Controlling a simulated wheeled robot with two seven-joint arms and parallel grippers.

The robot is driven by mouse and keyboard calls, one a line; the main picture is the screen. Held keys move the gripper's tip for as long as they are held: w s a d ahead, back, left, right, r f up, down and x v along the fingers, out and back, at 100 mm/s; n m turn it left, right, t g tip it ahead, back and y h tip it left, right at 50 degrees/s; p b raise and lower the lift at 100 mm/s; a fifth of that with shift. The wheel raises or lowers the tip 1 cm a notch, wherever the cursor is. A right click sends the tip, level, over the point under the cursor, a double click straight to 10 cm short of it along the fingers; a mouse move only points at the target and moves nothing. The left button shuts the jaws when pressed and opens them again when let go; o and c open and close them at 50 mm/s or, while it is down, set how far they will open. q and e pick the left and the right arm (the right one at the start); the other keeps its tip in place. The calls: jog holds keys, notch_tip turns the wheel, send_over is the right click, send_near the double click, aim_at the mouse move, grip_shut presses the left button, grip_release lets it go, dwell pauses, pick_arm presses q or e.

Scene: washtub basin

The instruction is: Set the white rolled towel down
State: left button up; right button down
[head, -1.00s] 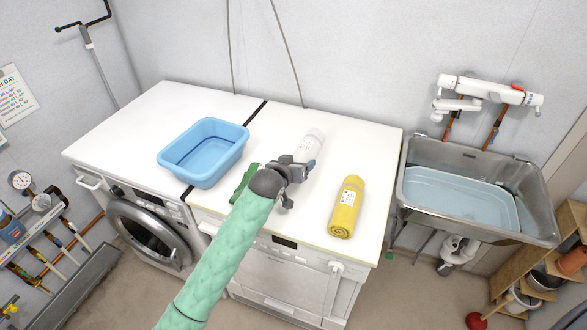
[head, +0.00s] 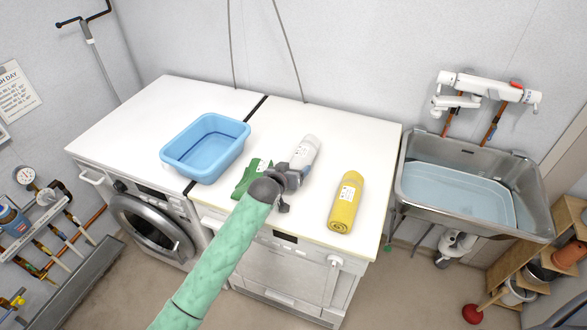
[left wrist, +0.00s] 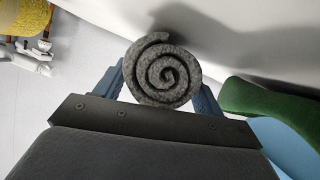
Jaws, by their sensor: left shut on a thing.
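The white rolled towel (head: 305,151) is on the right part of the white counter top, left of the yellow towel, with a label on its side. My left gripper (head: 294,168) is shut on its near end. In the left wrist view the towel (left wrist: 162,73) shows end-on as a grey-shaded spiral between the blue fingers. A shadow lies on the white surface beside it; I cannot tell whether the towel touches the top. My right gripper is not in view.
A rolled yellow towel (head: 345,203) lies to the right and a green one (head: 250,177) close on the left of my gripper. A blue basin (head: 206,147) stands farther left. A metal sink (head: 470,165) is beyond the right edge. The counter's left end is clear.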

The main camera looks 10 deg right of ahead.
pick_arm(q)
jog(key=o, duration=1.1)
jog(key=shift+f, duration=0.1)
jog(key=shift+c, duration=0.2)
